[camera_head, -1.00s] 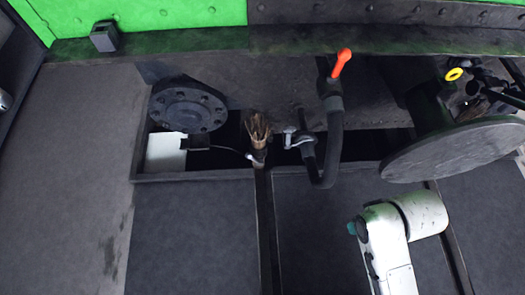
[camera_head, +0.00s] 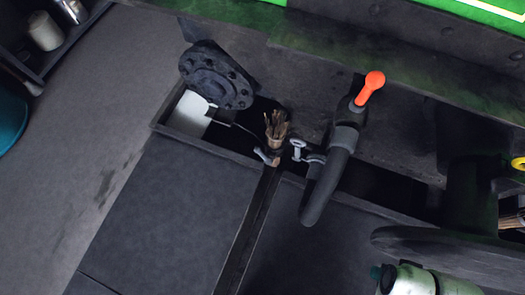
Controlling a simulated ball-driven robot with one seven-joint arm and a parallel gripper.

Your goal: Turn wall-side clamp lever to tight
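In the head view, two small metal levers show near the middle, at the edge of a dark open pit. One pale lever (camera_head: 267,157) lies low beside a bundle of brown sticks or bristles (camera_head: 276,128). The other pale lever (camera_head: 298,148) stands just to its right, by a thick dark hose (camera_head: 328,185). I cannot tell which one is the wall-side clamp lever, nor whether either is tight. Part of my white arm (camera_head: 425,280) shows at the bottom right. My gripper is not in the frame.
An orange-handled valve (camera_head: 370,87) tops the hose. A round bolted flange (camera_head: 216,76) is left of the levers. A large dark disc (camera_head: 440,250) and a yellow ring (camera_head: 518,163) are at right. Dark floor plates (camera_head: 165,215) in front are clear.

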